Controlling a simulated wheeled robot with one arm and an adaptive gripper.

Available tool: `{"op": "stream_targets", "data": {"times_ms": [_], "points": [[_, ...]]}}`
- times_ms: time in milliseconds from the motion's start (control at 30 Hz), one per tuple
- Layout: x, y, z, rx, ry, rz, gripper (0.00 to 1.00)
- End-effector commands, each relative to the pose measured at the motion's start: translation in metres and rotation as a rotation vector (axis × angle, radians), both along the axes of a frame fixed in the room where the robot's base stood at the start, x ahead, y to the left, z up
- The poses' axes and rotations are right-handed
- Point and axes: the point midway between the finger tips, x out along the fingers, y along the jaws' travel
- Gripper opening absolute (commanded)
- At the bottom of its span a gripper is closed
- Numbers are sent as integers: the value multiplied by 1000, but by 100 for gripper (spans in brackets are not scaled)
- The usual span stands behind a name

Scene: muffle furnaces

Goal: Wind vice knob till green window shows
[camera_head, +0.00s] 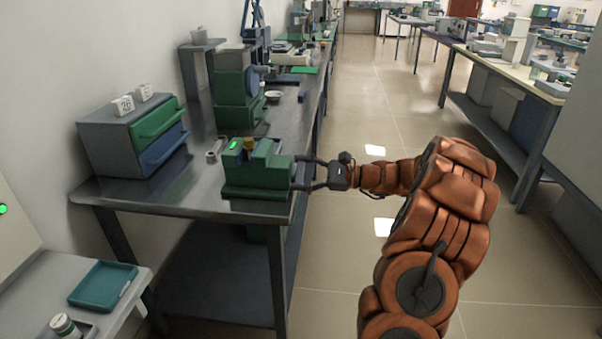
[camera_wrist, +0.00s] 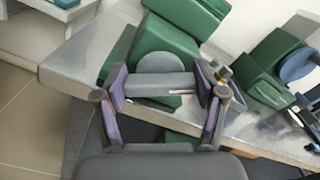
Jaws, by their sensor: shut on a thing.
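The green vice (camera_head: 258,178) stands at the near right corner of the metal bench. A small bright green patch (camera_head: 233,145) shows on its upper left part, beside a brass-coloured piece (camera_head: 249,144). My gripper (camera_head: 303,173) reaches in from the right, its two fingers at the vice's right end. In the wrist view my gripper (camera_wrist: 163,88) is shut on the grey knob (camera_wrist: 158,84), with one purple-padded finger on each side. The green vice body (camera_wrist: 165,45) lies just beyond the knob. In the head view the fingers largely hide the knob.
A grey drawer box (camera_head: 105,140) with green and blue drawers stands left of the vice. A larger green machine (camera_head: 232,85) and a small bowl (camera_head: 273,95) stand farther back. The floor aisle (camera_head: 390,120) right of the bench is open.

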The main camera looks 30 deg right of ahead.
Motion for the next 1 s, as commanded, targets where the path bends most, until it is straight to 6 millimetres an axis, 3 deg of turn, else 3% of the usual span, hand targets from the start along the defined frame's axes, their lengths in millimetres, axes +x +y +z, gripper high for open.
{"op": "stream_targets", "data": {"times_ms": [267, 1000], "points": [[1, 0, 7, 62, 68, 0, 36], [1, -1, 0, 159, 183, -2, 36]]}}
